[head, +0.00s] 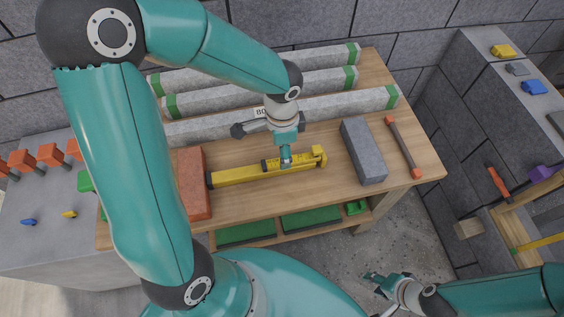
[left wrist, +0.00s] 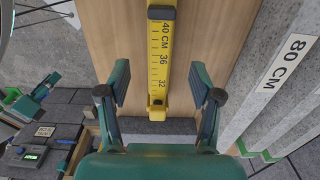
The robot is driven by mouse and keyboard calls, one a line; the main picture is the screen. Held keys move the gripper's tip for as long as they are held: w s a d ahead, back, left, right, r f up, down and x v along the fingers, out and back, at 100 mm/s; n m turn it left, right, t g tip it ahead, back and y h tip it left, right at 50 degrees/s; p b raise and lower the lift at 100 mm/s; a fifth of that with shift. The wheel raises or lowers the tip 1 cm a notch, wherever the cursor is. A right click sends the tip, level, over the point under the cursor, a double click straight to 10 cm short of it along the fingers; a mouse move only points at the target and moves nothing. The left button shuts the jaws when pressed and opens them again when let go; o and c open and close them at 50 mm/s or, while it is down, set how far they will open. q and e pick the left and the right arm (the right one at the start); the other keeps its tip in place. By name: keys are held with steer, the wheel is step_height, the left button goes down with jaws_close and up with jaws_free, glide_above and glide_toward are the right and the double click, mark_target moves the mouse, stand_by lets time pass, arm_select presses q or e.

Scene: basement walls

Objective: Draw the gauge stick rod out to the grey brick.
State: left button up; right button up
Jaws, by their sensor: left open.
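The yellow gauge stick (head: 240,173) lies on the wooden bench between a red brick (head: 194,183) on its left and the grey brick (head: 363,150) on its right. Its left end is at the red brick; a gap shows between its hooked right end and the grey brick. My left gripper (head: 286,160) is over the stick's right part. In the left wrist view the open fingers (left wrist: 159,85) stand either side of the scaled stick (left wrist: 160,50), apart from it. The grey brick (left wrist: 160,127) shows partly behind the gripper. My right gripper (head: 378,292) seems open, empty, off the bench.
Grey beams (head: 330,104) with green ends lie along the bench's back. A bar with orange ends (head: 403,147) lies right of the grey brick. Green trays (head: 310,219) sit on the shelf below. Side counters hold small coloured items.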

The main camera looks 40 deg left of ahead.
mark_target(262, 170)
arm_select(q)
step_height(262, 170, down, 7)
steer(key=shift+f+b, duration=0.1)
steer(key=shift+b, duration=0.35)
steer(key=shift+c, duration=0.2)
jaws_close()
jaws_free()
